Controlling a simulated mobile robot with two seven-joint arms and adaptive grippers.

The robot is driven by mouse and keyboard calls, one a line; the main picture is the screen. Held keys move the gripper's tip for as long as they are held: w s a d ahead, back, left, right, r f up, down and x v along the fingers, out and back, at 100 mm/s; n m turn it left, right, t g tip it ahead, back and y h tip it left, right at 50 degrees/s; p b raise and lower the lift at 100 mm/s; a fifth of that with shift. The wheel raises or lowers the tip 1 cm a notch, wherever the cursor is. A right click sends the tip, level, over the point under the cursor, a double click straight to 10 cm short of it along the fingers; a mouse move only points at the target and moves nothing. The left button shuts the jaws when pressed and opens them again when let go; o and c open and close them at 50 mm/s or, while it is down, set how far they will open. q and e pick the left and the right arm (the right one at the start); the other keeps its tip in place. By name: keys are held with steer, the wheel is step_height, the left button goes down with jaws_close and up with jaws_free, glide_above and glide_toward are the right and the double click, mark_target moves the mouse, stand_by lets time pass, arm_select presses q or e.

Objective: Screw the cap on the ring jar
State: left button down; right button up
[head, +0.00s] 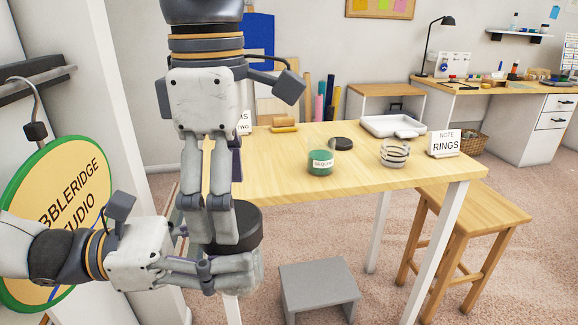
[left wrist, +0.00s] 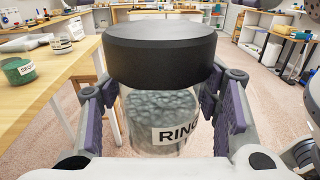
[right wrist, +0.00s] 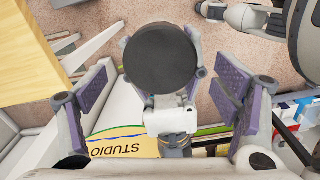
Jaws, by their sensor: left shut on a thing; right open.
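The ring jar (left wrist: 160,120) is clear glass with a label reading "RING" and grey-green contents. My left gripper (left wrist: 160,108) is shut on its sides and holds it upright, off to the left of the table. The black cap (left wrist: 160,52) sits on the jar's mouth and looks level; I cannot tell how tight it is. In the head view the cap (head: 248,230) is partly behind my right fingers, and my left gripper (head: 232,272) hides most of the jar. My right gripper (right wrist: 163,92) points down over the cap, open and empty, with the cap (right wrist: 160,58) below it.
The wooden table (head: 290,180) holds a green sequin jar (head: 320,164), a black lid (head: 342,144), a ringed clear item (head: 394,153), a white tray (head: 393,126) and a "RINGS" note (head: 445,143). A grey step (head: 318,285) and wooden stool (head: 470,215) stand below.

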steer(key=shift+r, duration=1.35)
steer(key=shift+c, duration=0.4)
steer(key=shift+s+a+r+n, duration=0.1)
steer(key=shift+s+a+n, duration=0.1)
steer(key=shift+n, duration=0.6)
step_height(320, 180, up, 2)
steer(key=n, duration=0.8)
steer(key=shift+r, duration=0.25)
steer(key=shift+w+d+r+n, duration=0.25)
steer(key=shift+r+n, duration=0.1)
steer(key=shift+n, duration=0.55)
